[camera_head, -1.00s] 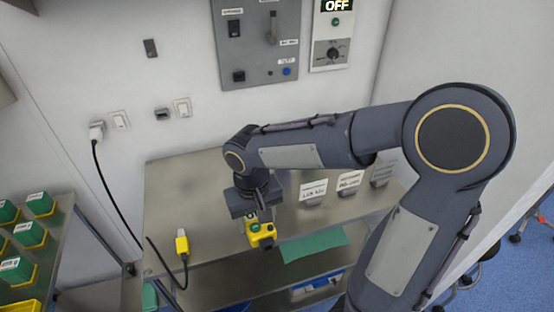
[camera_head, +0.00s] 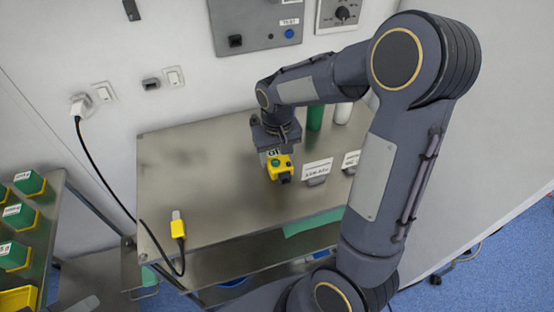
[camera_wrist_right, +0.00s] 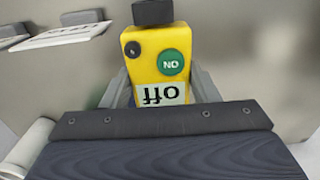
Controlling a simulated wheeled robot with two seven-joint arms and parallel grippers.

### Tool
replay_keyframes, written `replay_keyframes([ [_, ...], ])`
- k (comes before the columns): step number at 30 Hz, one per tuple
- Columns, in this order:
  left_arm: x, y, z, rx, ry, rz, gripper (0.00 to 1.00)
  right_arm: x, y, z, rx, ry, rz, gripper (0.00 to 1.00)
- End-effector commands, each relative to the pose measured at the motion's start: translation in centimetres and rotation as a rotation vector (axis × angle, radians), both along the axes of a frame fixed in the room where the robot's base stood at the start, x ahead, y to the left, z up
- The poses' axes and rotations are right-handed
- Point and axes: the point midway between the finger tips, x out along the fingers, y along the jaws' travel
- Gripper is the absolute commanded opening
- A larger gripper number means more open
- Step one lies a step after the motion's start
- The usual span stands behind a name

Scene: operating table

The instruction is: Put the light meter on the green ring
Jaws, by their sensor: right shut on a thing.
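A yellow boxy device, apparently the light meter (camera_head: 280,168), has a black end, a green round button and a label reading OFF. My right gripper (camera_head: 275,153) is shut on it from above, over the back right part of the metal table (camera_head: 195,185). In the right wrist view the device (camera_wrist_right: 152,66) sits between the two grey fingers. I cannot tell whether it touches the table. I cannot make out a green ring in either view. My left gripper is not in view.
A yellow plug-like piece (camera_head: 178,230) on a black cable lies at the table's front left. White label cards (camera_head: 317,168) stand right of the held device. A green cylinder (camera_head: 315,117) and a white one (camera_head: 342,112) stand behind. The table's left half is mostly clear.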

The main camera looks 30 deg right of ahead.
Motion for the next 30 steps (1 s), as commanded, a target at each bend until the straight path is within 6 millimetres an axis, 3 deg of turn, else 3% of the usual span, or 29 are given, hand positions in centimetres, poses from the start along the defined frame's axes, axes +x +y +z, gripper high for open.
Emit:
replay_keyframes([
  [8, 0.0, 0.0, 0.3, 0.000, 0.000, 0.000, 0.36, 1.5, -1.1, -2.3, -0.001, 0.002, -0.002, 0.26],
  [14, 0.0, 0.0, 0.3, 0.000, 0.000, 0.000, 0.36, 1.5, -1.0, -4.9, 0.001, 0.000, 0.000, 0.26],
  [27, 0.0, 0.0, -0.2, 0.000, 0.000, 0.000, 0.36, 1.6, -1.0, -5.7, 0.001, -0.002, 0.000, 0.26],
  [28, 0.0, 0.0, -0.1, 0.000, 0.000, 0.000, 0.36, 1.5, -1.0, -5.6, 0.001, -0.002, 0.000, 0.58],
  [30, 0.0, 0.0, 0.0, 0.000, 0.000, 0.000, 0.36, 1.5, -1.0, -5.5, 0.001, -0.002, 0.000, 0.67],
])
